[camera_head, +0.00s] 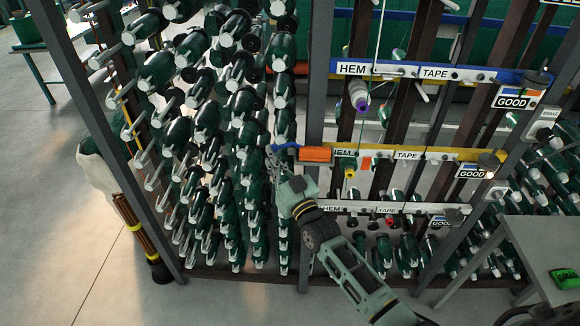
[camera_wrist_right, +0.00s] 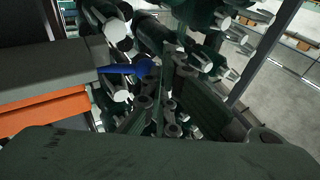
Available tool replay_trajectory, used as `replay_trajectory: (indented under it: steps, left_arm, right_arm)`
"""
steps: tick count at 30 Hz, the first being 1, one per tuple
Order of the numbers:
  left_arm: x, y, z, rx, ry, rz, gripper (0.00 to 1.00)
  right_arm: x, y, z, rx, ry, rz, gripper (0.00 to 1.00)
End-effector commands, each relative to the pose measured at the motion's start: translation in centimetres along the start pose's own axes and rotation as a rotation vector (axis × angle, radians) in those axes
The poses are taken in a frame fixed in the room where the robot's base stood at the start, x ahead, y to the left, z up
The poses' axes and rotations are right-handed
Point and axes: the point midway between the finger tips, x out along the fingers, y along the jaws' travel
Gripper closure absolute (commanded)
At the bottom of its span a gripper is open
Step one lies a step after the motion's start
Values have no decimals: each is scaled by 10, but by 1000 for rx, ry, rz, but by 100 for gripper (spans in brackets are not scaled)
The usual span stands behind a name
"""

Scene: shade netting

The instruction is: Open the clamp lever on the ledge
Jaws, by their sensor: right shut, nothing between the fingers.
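The clamp lever (camera_head: 286,147) is a thin blue bar at the left end of an orange block (camera_head: 316,154) on the middle ledge of the rack. In the right wrist view the blue lever (camera_wrist_right: 125,70) sticks out to the right from beside the grey ledge (camera_wrist_right: 50,72), above the orange face (camera_wrist_right: 45,110). My right gripper (camera_head: 272,163) is shut and empty, just below and left of the lever in the head view. In the wrist view its fingers (camera_wrist_right: 167,85) are right of the lever's tip; I cannot tell whether they touch. My left gripper is not in view.
Dense rows of dark green spools (camera_head: 207,119) on pegs stand left of and behind the gripper. A dark upright post (camera_head: 317,90) stands beside the orange block. Labelled ledges with HEM and TAPE signs (camera_head: 407,155) run to the right. A grey table (camera_head: 545,240) stands at lower right.

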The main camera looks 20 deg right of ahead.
Motion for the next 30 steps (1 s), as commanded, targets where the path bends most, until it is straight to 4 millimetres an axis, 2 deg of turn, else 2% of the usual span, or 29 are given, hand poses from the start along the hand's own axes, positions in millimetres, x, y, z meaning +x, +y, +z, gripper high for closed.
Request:
replay_trajectory:
  steps: [9,21,30]
  left_arm:
    - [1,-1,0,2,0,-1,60]
    - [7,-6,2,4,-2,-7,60]
    - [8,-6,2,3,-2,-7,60]
  right_arm:
    - [15,-2,3,-21,-1,135,100]
    - [30,-3,7,-25,0,128,100]
    - [34,-3,7,-25,-1,128,100]
